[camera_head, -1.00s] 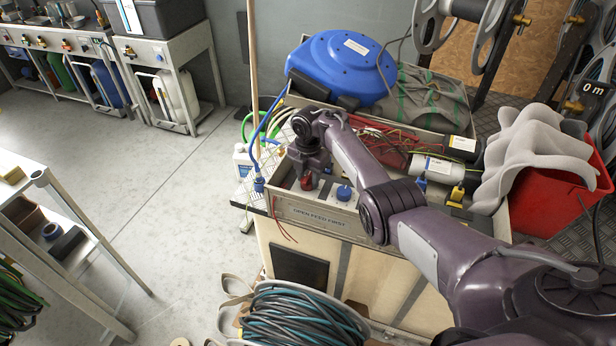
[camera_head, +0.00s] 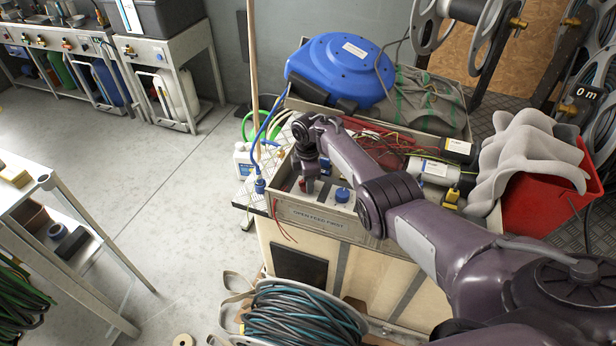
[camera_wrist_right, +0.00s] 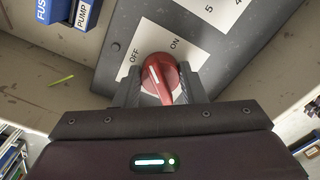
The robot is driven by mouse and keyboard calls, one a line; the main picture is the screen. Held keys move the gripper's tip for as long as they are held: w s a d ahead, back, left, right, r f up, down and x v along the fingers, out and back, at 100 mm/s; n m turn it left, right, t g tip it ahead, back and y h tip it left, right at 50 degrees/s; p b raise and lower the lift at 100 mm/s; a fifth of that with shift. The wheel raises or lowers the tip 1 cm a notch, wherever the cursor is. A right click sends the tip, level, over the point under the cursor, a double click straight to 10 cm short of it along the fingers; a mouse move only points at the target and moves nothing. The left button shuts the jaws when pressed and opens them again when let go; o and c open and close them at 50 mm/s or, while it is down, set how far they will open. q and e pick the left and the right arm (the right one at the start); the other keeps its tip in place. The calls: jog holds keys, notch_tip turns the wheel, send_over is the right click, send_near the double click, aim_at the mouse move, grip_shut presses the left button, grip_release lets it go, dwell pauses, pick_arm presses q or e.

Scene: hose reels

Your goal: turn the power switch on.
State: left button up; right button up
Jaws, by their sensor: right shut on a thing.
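The power switch is a red rotary knob (camera_wrist_right: 160,75) with a white pointer line, on a plate printed OFF to its left and ON to its upper right in the right wrist view. The pointer line aims up and slightly left, between the two words and seemingly closer to OFF. My right gripper (camera_wrist_right: 157,88) is shut on the knob, one finger on each side. In the head view my right gripper (camera_head: 307,183) points down at the panel in the grey tray and mostly hides the knob. My left gripper is not in view.
A blue knob (camera_head: 343,194) sits just right of the gripper. The tray wall (camera_head: 317,216) reads OPEN FEED FIRST. A blue hose fitting (camera_head: 260,185) and white jug (camera_head: 243,160) are close on the left. Red wires, cylinders and a blue reel (camera_head: 341,70) lie behind.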

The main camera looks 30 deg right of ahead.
jog(key=m+p, duration=0.1)
jog(key=m, duration=0.3)
jog(key=shift+a+r+m, duration=0.1)
jog(key=shift+r+m, duration=0.05)
jog(key=shift+m, duration=0.15)
jog(key=shift+m+p, duration=0.5)
jog(key=shift+m, duration=2)
jog(key=o, duration=1)
jog(key=shift+r+p, duration=1)
jog(key=shift+r, duration=2.8)
